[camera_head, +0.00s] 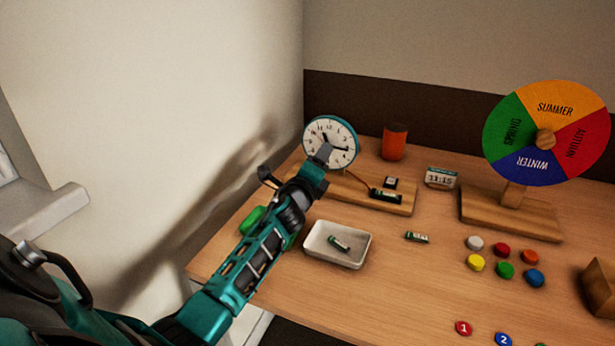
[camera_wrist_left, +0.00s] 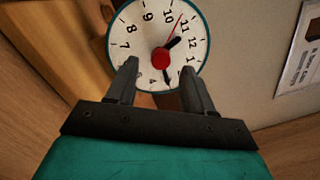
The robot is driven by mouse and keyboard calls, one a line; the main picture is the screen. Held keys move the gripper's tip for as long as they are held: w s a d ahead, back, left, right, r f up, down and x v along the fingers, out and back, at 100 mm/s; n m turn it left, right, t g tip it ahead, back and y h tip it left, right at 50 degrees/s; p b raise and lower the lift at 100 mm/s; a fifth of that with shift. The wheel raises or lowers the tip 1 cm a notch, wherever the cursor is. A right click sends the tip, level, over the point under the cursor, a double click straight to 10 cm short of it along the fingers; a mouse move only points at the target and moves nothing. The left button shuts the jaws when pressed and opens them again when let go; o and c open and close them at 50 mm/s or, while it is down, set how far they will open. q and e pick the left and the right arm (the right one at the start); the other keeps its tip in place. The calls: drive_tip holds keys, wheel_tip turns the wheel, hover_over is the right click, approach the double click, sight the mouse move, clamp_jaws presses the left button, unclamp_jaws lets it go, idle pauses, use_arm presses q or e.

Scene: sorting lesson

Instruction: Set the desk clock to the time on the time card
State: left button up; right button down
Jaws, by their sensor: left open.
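The desk clock (camera_head: 345,130) has a white face and teal rim and stands at the back left of the desk. My left gripper (camera_head: 323,157) is in front of its lower face. In the left wrist view the open fingers (camera_wrist_left: 160,68) lie either side of the red centre knob (camera_wrist_left: 161,57), with nothing clearly gripped. In the head view a dark hand points near 3; the gripper hides part of the dial. The time card (camera_head: 440,177) reads 11:15.
A wooden base with a battery (camera_head: 386,195) lies right of the gripper. A white tray (camera_head: 318,254) holds another battery; a loose one (camera_head: 417,237) lies beside it. An orange cup (camera_head: 394,142), season wheel (camera_head: 575,103) and coloured discs (camera_head: 505,270) stand rightward. A wall is left.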

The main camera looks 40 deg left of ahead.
use_arm(q)
drive_tip(key=p+v, duration=0.1)
drive_tip(key=v, duration=0.9)
drive_tip(key=shift+s, duration=0.4)
use_arm(e)
drive_tip(key=shift+r, duration=0.6)
